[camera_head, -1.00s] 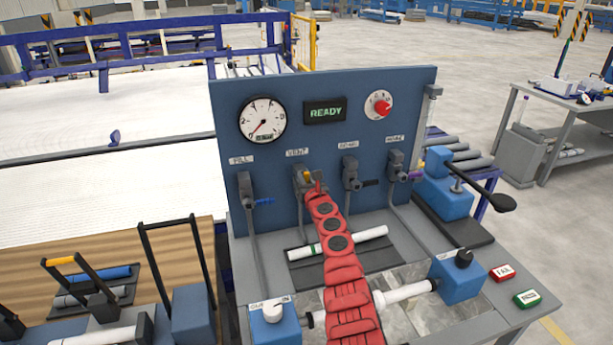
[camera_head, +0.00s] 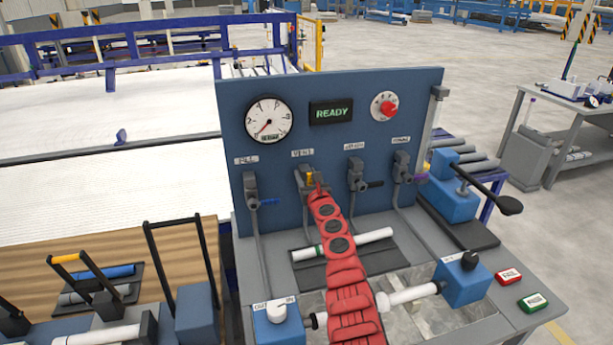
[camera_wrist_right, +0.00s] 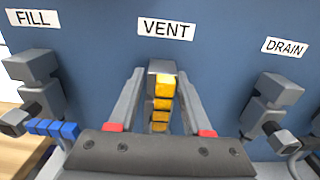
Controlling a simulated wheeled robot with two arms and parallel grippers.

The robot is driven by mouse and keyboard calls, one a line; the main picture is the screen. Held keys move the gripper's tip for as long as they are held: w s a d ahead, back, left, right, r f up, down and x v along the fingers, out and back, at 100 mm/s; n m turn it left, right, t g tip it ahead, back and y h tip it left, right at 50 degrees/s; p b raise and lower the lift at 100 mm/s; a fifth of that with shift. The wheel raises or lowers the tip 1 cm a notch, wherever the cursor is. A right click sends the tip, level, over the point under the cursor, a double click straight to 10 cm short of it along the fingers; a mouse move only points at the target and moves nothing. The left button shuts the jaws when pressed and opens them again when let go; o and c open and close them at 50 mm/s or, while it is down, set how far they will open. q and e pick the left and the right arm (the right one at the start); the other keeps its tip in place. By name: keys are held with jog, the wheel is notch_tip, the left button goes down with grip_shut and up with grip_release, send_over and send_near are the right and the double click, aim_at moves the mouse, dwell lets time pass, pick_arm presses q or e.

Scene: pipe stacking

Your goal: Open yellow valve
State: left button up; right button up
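The yellow valve handle (camera_wrist_right: 162,105) is on the valve under the VENT label. In the right wrist view it points towards the camera, and in the head view only a small yellow part (camera_head: 310,178) shows above my gripper. My right gripper (camera_wrist_right: 157,105) is open, with one finger on each side of the handle and a visible gap to both. In the head view my red right arm reaches up over the bench to this valve, and the gripper (camera_head: 317,187) is partly hidden. My left gripper is not in view.
The FILL valve (camera_wrist_right: 40,85) with a blue handle (camera_wrist_right: 55,129) stands to the left, and the DRAIN valve (camera_wrist_right: 272,105) to the right. A gauge (camera_head: 269,121), a READY display (camera_head: 332,113) and a red knob (camera_head: 388,107) are on the blue panel. A white pipe (camera_head: 372,237) lies beneath my arm.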

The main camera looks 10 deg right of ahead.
jog(key=shift+s+f+p, duration=0.2)
jog(key=shift+s+p, duration=0.15)
jog(key=shift+s, duration=0.05)
jog(key=s+p, duration=0.2)
jog(key=s, duration=0.2)
jog(key=shift+s+d+r, duration=0.1)
jog(key=shift+s, duration=0.25)
jog(key=shift+s+r+p, duration=0.2)
jog(key=shift+s+p, duration=0.15)
jog(key=shift+p, duration=0.05)
jog(key=shift+s+d+f+p, duration=0.1)
jog(key=shift+s+f+p, duration=0.05)
jog(key=shift+s+p, duration=0.55)
jog(key=shift+s, duration=0.35)
jog(key=p, duration=0.9)
send_near(309, 181)
jog(key=shift+s, duration=1.85)
jog(key=shift+d+f, duration=0.15)
jog(key=shift+f, duration=0.05)
